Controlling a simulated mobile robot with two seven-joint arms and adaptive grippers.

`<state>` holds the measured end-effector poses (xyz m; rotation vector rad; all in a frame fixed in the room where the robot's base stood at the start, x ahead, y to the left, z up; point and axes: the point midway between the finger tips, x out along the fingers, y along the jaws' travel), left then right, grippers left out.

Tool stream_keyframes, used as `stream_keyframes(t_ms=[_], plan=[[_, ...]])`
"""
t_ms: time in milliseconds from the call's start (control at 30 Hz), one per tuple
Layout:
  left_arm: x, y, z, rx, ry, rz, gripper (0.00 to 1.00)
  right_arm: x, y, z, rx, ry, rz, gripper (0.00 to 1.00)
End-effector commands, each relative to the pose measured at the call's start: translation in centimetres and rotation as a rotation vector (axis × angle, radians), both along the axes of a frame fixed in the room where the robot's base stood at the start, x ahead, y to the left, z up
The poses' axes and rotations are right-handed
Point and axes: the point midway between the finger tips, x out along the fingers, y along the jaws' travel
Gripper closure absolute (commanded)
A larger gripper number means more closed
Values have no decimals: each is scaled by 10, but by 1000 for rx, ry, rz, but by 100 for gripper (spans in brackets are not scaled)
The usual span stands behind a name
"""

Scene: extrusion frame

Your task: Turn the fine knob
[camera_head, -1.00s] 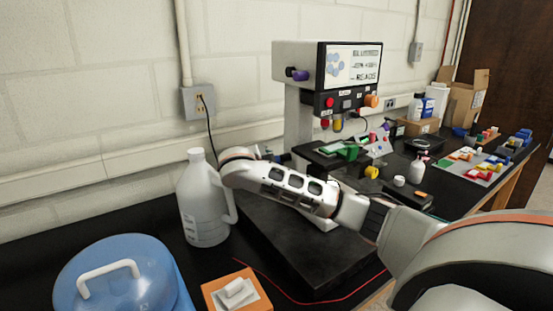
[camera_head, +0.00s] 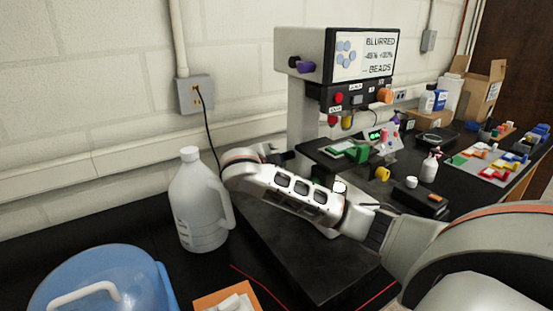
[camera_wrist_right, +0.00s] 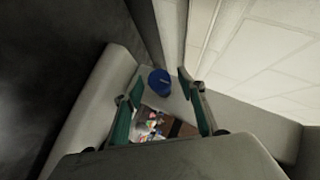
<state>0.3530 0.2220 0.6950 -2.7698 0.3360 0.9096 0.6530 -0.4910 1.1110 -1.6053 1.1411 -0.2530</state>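The instrument (camera_head: 305,115) stands at the back middle, with a screen (camera_head: 363,55) reading "BLURRED" and "BEADS". A purple and black knob (camera_head: 301,65) sticks out of the left side of its head, and an orange knob (camera_head: 384,94) is at its front right. My right arm reaches left across the instrument's dark base; its gripper is mostly hidden in the head view. In the right wrist view, a blue knob (camera_wrist_right: 159,82) on a pale column lies ahead, between the two spread green-padded fingers of my right gripper (camera_wrist_right: 158,88). Contact is not visible. My left gripper is out of view.
A white jug (camera_head: 197,210) stands close left of my right arm's bend. A blue lidded container (camera_head: 125,262) and an orange box (camera_head: 212,300) are in front.

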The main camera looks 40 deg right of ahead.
Motion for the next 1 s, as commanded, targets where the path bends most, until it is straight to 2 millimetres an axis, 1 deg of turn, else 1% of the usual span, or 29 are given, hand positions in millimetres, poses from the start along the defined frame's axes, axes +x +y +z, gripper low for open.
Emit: stream_keyframes(t_ms=[200, 233, 267, 300, 367, 400, 733, 1000], plan=[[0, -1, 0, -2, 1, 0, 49, 0, 0, 0, 0, 0, 0, 60], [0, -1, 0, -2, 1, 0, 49, 0, 0, 0, 0, 0, 0, 63], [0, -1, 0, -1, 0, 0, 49, 0, 0, 0, 0, 0, 0, 71], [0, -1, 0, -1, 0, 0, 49, 0, 0, 0, 0, 0, 0, 81], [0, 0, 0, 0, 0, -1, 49, 0, 0, 0, 0, 0, 0, 96], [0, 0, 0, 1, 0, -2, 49, 0, 0, 0, 0, 0, 0, 98], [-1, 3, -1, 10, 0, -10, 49, -1, -1, -1, -7, -32, 0, 98], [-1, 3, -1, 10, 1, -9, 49, -2, -1, -3, -25, -186, 0, 98]])
